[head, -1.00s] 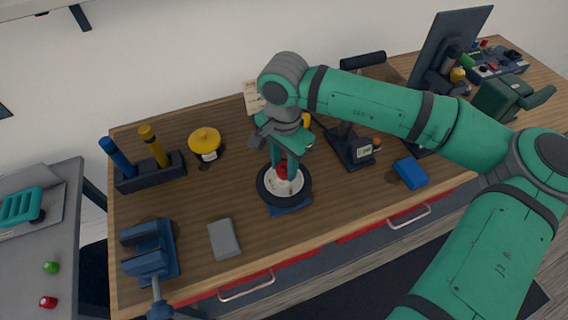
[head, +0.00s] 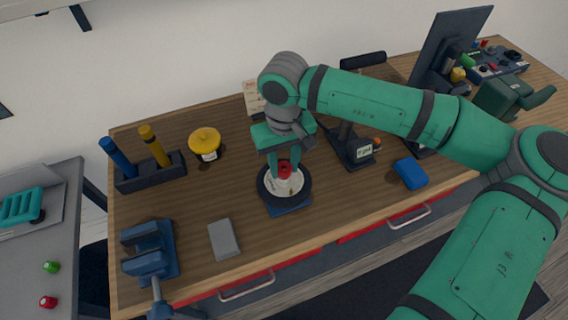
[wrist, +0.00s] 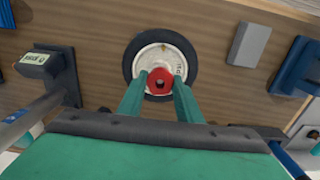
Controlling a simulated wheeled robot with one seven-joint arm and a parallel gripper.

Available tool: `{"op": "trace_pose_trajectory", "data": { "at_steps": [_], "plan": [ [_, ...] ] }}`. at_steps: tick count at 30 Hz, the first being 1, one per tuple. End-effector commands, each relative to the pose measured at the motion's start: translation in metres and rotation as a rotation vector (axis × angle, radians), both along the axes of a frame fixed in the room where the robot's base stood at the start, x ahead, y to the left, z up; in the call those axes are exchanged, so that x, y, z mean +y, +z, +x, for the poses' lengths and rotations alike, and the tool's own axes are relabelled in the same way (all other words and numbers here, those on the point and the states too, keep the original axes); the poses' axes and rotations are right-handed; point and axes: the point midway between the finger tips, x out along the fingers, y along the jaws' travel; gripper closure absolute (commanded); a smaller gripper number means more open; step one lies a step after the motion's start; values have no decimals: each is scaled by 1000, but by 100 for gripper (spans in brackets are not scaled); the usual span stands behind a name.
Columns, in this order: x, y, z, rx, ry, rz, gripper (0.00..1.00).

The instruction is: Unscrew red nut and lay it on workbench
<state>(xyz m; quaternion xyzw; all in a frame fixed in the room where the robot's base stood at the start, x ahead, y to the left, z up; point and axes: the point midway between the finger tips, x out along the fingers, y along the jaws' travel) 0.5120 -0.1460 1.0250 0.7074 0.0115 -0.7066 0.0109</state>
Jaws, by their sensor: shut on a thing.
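The red nut (head: 284,169) sits at the centre of a white wheel hub (head: 290,188) with a black tyre, lying flat on a blue base (head: 290,209) on the wooden workbench (head: 255,225). In the wrist view the red nut (wrist: 160,81) shows its dark centre hole, with the tyre (wrist: 190,53) around the hub. My gripper (head: 285,174) points down over the wheel and is shut on the red nut, one green finger on each side. In the wrist view my gripper (wrist: 160,90) has its fingertips against the nut. The threads under the nut are hidden.
A grey block (head: 223,239) and a blue vise (head: 150,255) are left of the wheel. A yellow-topped container (head: 205,143) and a holder with blue and yellow handles (head: 150,172) stand behind. A blue block (head: 410,173) lies right. Bare bench lies between them.

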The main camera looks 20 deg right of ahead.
Motion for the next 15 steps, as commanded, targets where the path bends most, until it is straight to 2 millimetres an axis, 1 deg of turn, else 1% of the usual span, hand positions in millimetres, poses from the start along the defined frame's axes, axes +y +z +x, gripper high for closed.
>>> {"op": "trace_pose_trajectory", "data": {
  "at_steps": [9, 12, 15],
  "plan": [
    [0, -1, -1, 3, 358, 1, 90],
    [0, -1, -1, 3, 455, 0, 90],
    [0, -1, -1, 3, 513, 0, 90]
  ]
}}
